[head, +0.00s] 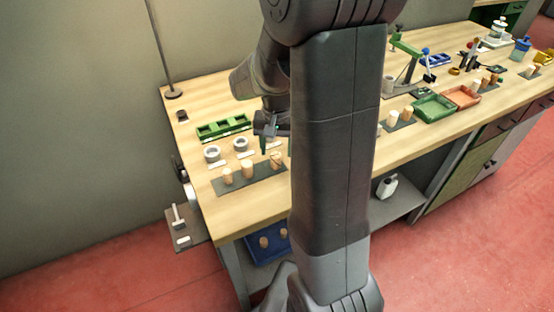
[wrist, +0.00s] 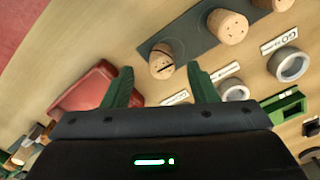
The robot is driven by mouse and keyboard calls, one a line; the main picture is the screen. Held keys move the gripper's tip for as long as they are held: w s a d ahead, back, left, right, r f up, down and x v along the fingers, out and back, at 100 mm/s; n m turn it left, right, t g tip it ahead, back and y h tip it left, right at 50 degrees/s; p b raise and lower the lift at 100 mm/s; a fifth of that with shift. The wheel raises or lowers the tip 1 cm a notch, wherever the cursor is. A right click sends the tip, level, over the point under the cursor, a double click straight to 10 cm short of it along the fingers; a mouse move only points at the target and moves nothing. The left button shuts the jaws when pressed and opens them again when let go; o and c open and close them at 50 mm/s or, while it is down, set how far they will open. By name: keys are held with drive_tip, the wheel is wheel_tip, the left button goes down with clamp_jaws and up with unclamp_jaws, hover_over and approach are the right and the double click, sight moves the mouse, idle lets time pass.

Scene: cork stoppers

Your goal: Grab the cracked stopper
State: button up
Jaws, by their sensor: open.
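The cracked stopper (wrist: 162,61) is a tan cork with a dark line across its top. It stands at one end of a dark grey strip (wrist: 196,42). In the head view this stopper (head: 276,161) is the rightmost of three in the row. My gripper (wrist: 160,86) has green fingers and is open and empty. In the wrist view the stopper appears between and just beyond the fingertips, with no visible contact. In the head view my gripper (head: 276,148) is above and close to it; the exact gap is hard to judge.
Two other corks stand on the strip: a speckled middle one (wrist: 229,28) and an end one (head: 227,176). Grey rings (head: 212,154) and white label cards (wrist: 279,40) lie beside it. A green tray (head: 223,128) is behind. A red bin (wrist: 84,93) lies left in the wrist view.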

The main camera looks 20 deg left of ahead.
sight(276, 155)
drive_tip(key=shift+a+f, duration=0.1)
drive_tip(key=shift+f, duration=1.75)
drive_tip(key=c, duration=1)
